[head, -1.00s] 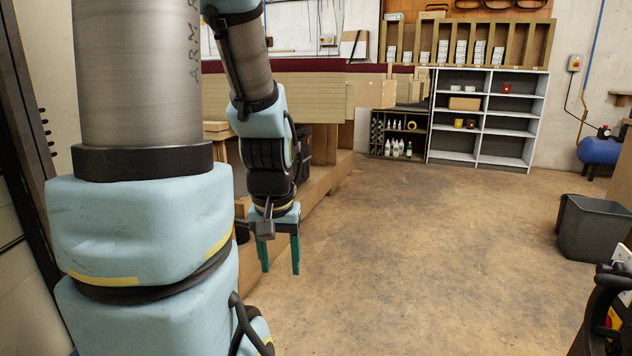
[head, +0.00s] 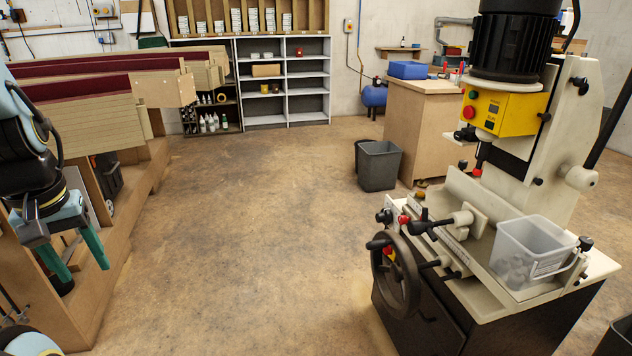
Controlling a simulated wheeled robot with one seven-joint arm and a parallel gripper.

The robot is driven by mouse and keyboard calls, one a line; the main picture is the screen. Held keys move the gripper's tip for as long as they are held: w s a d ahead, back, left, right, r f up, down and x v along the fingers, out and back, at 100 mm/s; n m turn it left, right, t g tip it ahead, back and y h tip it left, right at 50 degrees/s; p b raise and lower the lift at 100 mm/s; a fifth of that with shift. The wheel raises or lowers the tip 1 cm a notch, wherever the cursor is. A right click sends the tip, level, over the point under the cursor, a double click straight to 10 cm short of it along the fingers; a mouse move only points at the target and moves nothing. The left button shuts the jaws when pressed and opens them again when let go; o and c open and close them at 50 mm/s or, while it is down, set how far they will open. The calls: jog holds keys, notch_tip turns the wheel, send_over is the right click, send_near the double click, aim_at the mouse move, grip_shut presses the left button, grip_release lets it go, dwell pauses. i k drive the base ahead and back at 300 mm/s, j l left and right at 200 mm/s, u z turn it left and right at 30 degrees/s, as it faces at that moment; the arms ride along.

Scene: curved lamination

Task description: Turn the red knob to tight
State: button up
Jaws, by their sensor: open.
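My gripper (head: 84,268) hangs at the left edge of the head view, its two teal fingers pointing down and apart, with nothing between them. It is far from the drilling and milling machine (head: 545,245) at the right. Several red parts show on that machine: a small red knob (head: 403,219) above the black handwheel (head: 398,280), another red part (head: 388,251) at the handwheel, and a red button (head: 468,112) on the yellow control box (head: 510,108). I cannot tell which one is the task's knob, or how tight it is.
A clear plastic tub (head: 535,250) sits on the machine's table. A grey bin (head: 378,165) and a wooden cabinet (head: 425,130) stand behind it. A wooden bench (head: 120,215) with stacked boards is at the left, by my gripper. The middle floor is clear.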

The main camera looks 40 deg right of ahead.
aim_at(402, 219)
jog(key=z, duration=1.8)
